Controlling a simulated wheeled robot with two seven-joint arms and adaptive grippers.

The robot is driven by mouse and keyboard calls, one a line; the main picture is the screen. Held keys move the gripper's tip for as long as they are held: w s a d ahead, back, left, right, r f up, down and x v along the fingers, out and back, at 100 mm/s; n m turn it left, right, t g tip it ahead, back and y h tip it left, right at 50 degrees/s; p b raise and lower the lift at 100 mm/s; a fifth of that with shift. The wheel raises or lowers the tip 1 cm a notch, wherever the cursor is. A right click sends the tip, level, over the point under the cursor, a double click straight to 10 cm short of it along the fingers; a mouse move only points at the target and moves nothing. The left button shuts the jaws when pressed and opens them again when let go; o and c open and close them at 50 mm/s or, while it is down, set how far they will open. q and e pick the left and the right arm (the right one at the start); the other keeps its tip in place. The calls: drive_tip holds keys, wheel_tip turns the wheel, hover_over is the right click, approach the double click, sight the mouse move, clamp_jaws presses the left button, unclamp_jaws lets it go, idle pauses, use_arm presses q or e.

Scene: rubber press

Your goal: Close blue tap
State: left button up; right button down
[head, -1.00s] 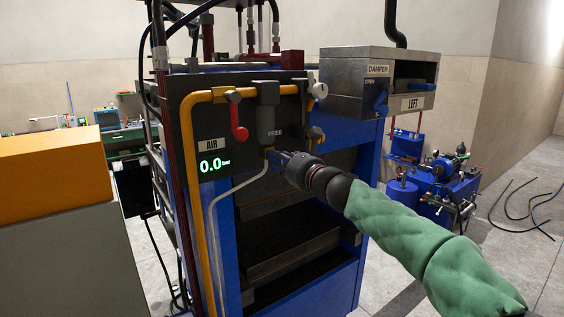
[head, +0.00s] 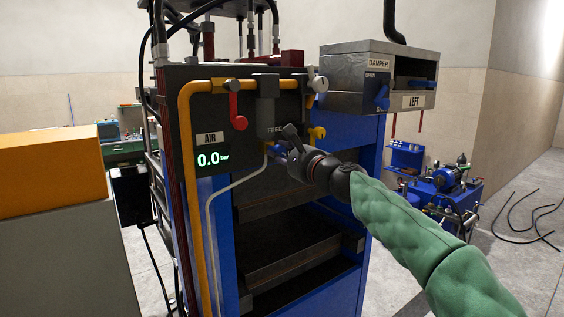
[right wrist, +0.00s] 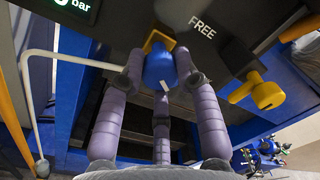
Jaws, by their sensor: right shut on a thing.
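The blue tap (head: 277,149) sits low on the dark press panel, under the grey cylinder and the FREE label. In the right wrist view its blue knob (right wrist: 160,68) hangs from a yellow fitting. My right gripper (head: 287,143) is at the tap, its fingers around the blue knob. In the right wrist view the right gripper (right wrist: 160,82) has one finger on each side of the knob and a third below it. The fingers partly hide the tap in the head view. My left gripper is not in view.
A yellow tap (head: 317,132) is close to the right of the blue one. A red lever (head: 238,112) hangs at upper left. A thin pale pipe (head: 211,205) runs down the panel. The damper box (head: 372,75) with blue handles juts out at upper right.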

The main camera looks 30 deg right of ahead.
drive_tip(key=n+b, duration=0.2)
drive_tip(key=n, duration=0.1)
drive_tip(key=shift+f+n, duration=0.1)
drive_tip(key=shift+n, duration=0.3)
drive_tip(key=shift+n+y+b, duration=0.3)
drive_tip(key=shift+n+b, duration=0.95)
drive_tip(key=shift+n, duration=0.55)
drive_tip(key=c, duration=0.9)
unclamp_jaws()
drive_tip(key=s, duration=1.2)
drive_tip(key=shift+d+f, duration=0.2)
drive_tip(key=shift+d, duration=0.25)
